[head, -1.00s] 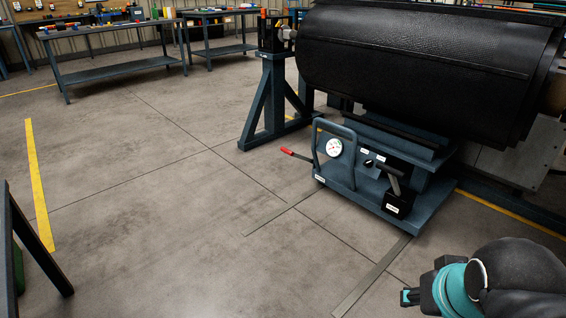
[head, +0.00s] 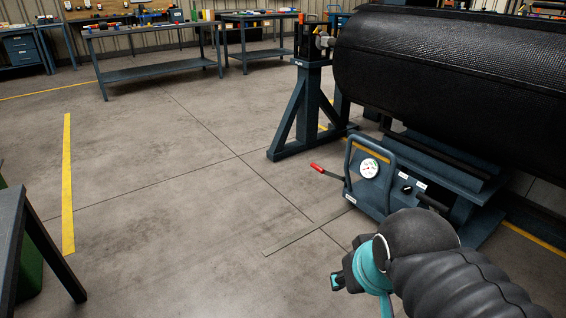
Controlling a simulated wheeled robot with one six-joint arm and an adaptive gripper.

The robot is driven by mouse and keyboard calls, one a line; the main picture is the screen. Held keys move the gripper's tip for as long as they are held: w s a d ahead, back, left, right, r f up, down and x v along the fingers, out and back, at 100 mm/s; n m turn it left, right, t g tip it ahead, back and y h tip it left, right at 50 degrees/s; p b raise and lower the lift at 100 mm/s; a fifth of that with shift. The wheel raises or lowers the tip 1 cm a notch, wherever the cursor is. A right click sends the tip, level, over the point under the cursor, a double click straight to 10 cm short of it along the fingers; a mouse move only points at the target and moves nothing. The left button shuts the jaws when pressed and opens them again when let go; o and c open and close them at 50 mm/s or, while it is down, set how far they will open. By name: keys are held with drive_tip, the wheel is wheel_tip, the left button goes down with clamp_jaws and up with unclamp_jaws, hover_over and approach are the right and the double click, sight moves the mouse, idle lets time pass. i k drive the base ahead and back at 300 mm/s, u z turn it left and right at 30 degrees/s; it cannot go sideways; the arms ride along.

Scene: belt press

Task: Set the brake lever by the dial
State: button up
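The round white dial (head: 369,168) sits on the front of the blue cart (head: 370,204) under the big black roll. A lever with a red grip (head: 317,168) sticks out from the cart's left side. A black-handled lever (head: 431,202) shows on its right side, its lower part hidden by my arm. I cannot tell which one is the brake lever. The dial's reading is too small to make out. My gripper (head: 337,282) is at the lower right, in front of the cart and apart from both levers; its fingers are too small and turned to tell if they are open.
A black roll (head: 450,75) lies above the cart, beside a blue A-frame stand (head: 305,110). A small black knob (head: 406,188) is right of the dial. Workbenches (head: 150,60) stand at the back. A dark table (head: 20,235) is at the left edge. The middle floor is clear.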

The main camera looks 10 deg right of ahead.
sight(318, 169)
drive_tip(key=u, duration=0.05)
drive_tip(key=i, duration=0.7)
drive_tip(key=z, duration=0.7)
drive_tip(key=i, duration=0.7)
drive_tip(key=z, duration=0.65)
